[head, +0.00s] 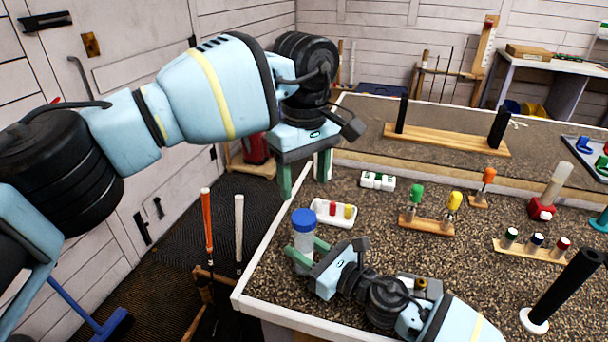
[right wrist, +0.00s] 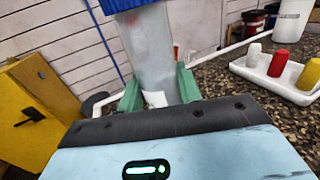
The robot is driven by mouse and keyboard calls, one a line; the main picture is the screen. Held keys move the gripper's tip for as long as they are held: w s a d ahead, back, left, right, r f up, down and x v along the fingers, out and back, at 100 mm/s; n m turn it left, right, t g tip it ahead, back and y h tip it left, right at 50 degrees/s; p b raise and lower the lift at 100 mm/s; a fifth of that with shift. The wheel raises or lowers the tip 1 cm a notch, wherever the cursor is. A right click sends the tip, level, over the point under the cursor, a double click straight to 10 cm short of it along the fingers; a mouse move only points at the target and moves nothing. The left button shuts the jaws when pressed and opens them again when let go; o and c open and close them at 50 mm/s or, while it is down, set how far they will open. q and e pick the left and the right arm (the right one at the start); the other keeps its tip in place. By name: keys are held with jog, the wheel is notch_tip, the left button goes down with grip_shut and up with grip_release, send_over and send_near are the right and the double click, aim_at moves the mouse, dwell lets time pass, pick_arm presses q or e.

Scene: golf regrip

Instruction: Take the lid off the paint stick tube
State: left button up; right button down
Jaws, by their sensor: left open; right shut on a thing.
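The paint stick tube is a clear, whitish cylinder (head: 303,239) near the table's left edge in the head view. Its blue lid (head: 303,217) is on top. My right gripper (head: 309,252) is shut around the tube's body below the lid. The right wrist view shows the tube (right wrist: 152,50) between the green fingers, with part of the blue lid (right wrist: 121,5) at the top edge. The tube's lower end is partly hidden by the gripper. My left gripper (head: 304,178) is open and empty, fingers pointing down, above and apart from the lid.
A white tray (head: 326,220) with red and yellow pieces lies right of the tube. Golf clubs (head: 239,234) stand left of the table. Open tabletop lies between the stands.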

aim_at(304, 216)
pick_arm(q)
jog(key=m, duration=1)
jog(key=shift+m, duration=0.4)
jog(key=shift+f, duration=4)
